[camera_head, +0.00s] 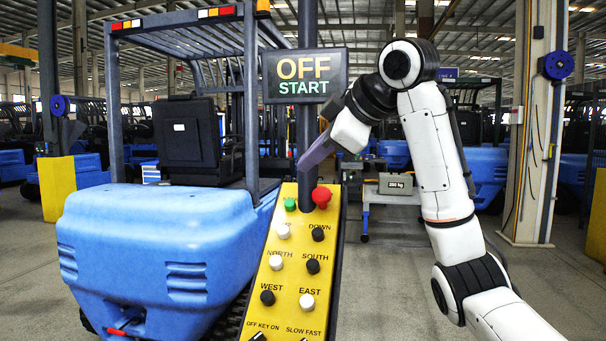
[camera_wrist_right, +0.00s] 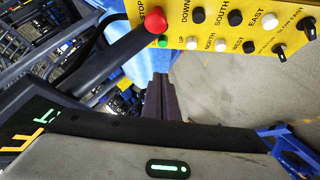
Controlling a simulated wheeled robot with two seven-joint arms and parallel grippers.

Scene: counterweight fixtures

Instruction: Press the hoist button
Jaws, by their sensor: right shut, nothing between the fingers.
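A yellow control panel (camera_head: 285,262) stands tilted in the lower middle of the head view. At its top are a green button (camera_head: 290,204) and a red mushroom button (camera_head: 321,196), labelled STOP in the wrist view (camera_wrist_right: 156,20). Below are a white button (camera_head: 283,231), labelled UP in the wrist view (camera_wrist_right: 191,43), and a black DOWN button (camera_head: 318,234). NORTH, SOUTH, WEST and EAST buttons follow lower down. My right gripper (camera_head: 303,166) is shut and empty, above the panel's top and apart from the buttons. Its fingertips (camera_wrist_right: 162,78) lie below the green button in the wrist view. My left gripper is not in view.
A dark sign (camera_head: 305,76) reading OFF and START hangs on the post above the panel. A blue forklift (camera_head: 160,245) stands close on the left. A grey weight block (camera_head: 396,184) sits on a stand behind my right arm. The floor at right is mostly clear.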

